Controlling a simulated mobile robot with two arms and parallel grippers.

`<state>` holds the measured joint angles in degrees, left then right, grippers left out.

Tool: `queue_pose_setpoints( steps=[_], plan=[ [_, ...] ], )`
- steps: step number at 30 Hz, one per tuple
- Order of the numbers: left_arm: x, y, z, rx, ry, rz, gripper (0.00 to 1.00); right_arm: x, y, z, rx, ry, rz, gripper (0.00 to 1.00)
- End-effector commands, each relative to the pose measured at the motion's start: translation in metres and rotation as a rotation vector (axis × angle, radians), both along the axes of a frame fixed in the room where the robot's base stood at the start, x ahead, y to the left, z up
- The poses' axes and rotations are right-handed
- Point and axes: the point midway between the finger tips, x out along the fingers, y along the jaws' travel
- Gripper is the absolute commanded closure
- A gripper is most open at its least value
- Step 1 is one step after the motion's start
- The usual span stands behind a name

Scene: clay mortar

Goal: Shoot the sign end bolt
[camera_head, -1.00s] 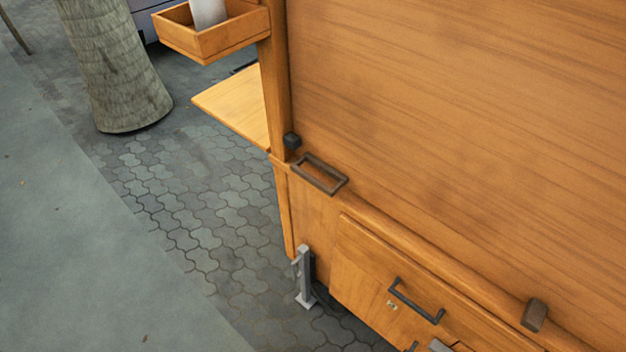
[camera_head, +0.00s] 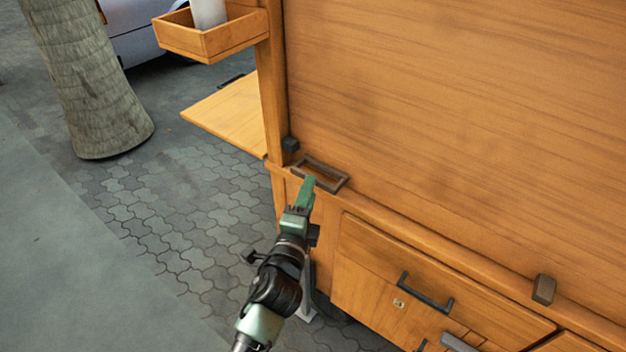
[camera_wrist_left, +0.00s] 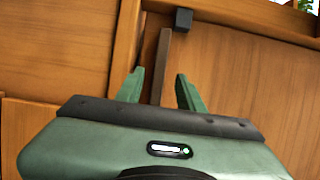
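A brown rectangular loop handle (camera_head: 338,184) sits on the wooden ledge at the left end of the large wooden panel (camera_head: 450,110). A small dark block (camera_head: 290,144) is on the post beside it. I cannot tell for sure which of these is the bolt. My left gripper (camera_head: 306,187) is at the near-left end of the loop. In the left wrist view, its green fingers (camera_wrist_left: 160,76) are open on either side of a brown bar (camera_wrist_left: 166,65) of the loop, and the dark block (camera_wrist_left: 183,20) is just beyond. Contact cannot be told. My right gripper is out of view.
Below the ledge are drawers with a dark handle (camera_head: 425,293). Another brown block (camera_head: 543,289) is at right on the ledge. A side shelf (camera_head: 228,115) and a wooden box (camera_head: 212,40) jut out left. A tree trunk (camera_head: 85,85) stands on the paving.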

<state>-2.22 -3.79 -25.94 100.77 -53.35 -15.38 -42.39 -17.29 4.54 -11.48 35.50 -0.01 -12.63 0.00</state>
Motion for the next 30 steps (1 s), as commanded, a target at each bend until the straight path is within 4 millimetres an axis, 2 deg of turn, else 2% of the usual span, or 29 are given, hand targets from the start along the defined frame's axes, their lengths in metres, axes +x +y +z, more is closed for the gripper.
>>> queue_pose_setpoints(
  steps=[3,9,19,20,23,24,30],
  plan=[
    [0.021,-0.005,0.001,-0.001,0.0,0.001,0.62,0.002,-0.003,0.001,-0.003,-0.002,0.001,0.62],
    [0.042,-0.01,0.0,-0.003,0.002,0.001,0.62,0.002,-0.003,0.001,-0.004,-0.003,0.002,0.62],
    [0.046,-0.011,-0.001,-0.003,0.003,0.0,0.62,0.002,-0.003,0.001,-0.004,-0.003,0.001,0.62],
    [0.046,-0.011,-0.001,-0.003,0.003,0.0,0.68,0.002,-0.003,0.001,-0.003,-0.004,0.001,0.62],
    [0.046,-0.011,-0.001,-0.003,0.003,0.0,0.96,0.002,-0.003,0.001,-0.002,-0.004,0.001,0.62],
    [0.046,-0.011,-0.001,-0.003,0.003,0.0,1.0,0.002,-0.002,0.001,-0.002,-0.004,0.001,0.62],
    [0.046,-0.011,-0.001,-0.003,0.004,0.0,1.0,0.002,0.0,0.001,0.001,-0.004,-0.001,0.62]
  ],
)
